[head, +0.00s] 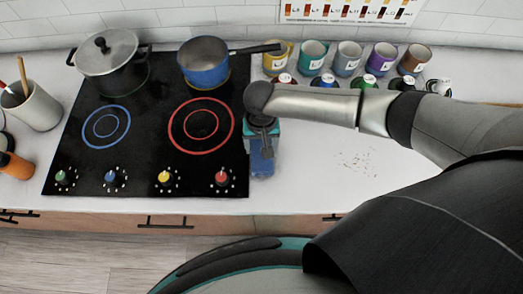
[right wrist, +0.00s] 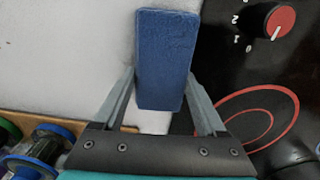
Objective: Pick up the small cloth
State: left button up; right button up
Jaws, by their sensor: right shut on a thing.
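The small cloth (head: 262,163) is a blue folded block at the right edge of the black stove. My right gripper (head: 262,138) comes in from the right and is above it. In the right wrist view, the cloth (right wrist: 165,50) stands between the two fingers of the gripper (right wrist: 160,85), which is shut on it. I cannot tell whether the cloth still touches the counter. My left gripper is not in view.
The black stove (head: 145,150) bears a lidded pot (head: 108,62) and a blue saucepan (head: 205,68). Several mugs (head: 313,55) and small bottles line the back. Crumbs (head: 357,160) lie on the clear white counter (head: 310,185) to the right. A utensil cup (head: 35,105) stands at left.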

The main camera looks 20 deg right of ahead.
aim_at(261, 146)
jog(key=shift+r, duration=0.15)
notch_tip(261, 146, up, 20)
jog(key=p, duration=0.2)
dwell(0.3)
